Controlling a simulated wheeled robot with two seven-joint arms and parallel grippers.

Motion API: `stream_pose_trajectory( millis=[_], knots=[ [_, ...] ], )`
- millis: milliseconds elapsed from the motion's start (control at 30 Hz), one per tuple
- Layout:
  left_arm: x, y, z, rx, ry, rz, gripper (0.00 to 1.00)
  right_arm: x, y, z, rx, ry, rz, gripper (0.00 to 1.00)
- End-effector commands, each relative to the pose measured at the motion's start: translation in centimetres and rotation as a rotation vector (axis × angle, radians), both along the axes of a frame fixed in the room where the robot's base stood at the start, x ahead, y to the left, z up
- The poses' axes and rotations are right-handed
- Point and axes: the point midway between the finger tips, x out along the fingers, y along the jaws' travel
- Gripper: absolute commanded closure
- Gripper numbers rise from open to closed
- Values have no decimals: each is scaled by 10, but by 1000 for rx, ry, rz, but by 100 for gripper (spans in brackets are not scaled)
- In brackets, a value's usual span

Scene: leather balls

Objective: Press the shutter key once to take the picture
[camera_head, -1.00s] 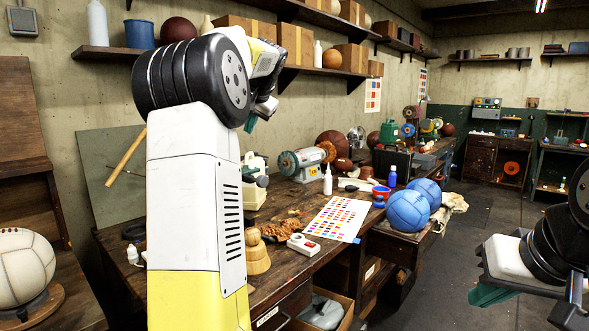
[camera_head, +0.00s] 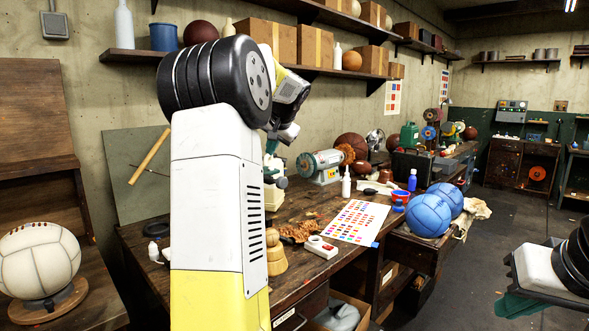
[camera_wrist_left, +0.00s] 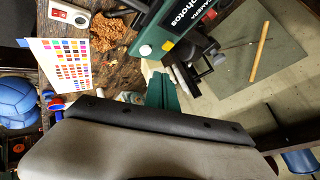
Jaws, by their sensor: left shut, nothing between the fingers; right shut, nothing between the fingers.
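A green and cream device with "photos" lettering (camera_wrist_left: 178,28) stands on the bench, with a dark part at its side. It shows in the head view (camera_head: 273,194) partly behind my left arm. I cannot make out which part is the shutter key. My left gripper (camera_head: 271,146) is shut and empty above the device in the head view. Its teal fingers also show in the left wrist view (camera_wrist_left: 165,92), below the lettered panel; I cannot tell whether they touch it. A white box with a red button (camera_head: 321,247) lies on the bench. My right gripper (camera_head: 512,306) is shut at the right edge.
A colour chart (camera_head: 355,222), a white bottle (camera_head: 346,182) and a bench grinder (camera_head: 320,166) are on the bench. A green board with a wooden stick (camera_head: 150,155) leans on the wall. Open floor lies to the right.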

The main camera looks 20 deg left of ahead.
Motion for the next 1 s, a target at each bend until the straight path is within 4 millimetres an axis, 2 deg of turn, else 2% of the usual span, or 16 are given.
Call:
stream_pose_trajectory(
  millis=[100, 300, 1000],
  knots=[
    [0, 0, -13, -1, 1, 0, 100, 0, 0, 0, 0, 0, 0, 100],
    [0, 0, -22, 1, 0, -1, 100, 0, 0, 0, 0, 0, 0, 100],
    [0, 0, -23, -1, -1, -1, 100, 0, 0, 0, 0, 0, 0, 100]
  ],
)
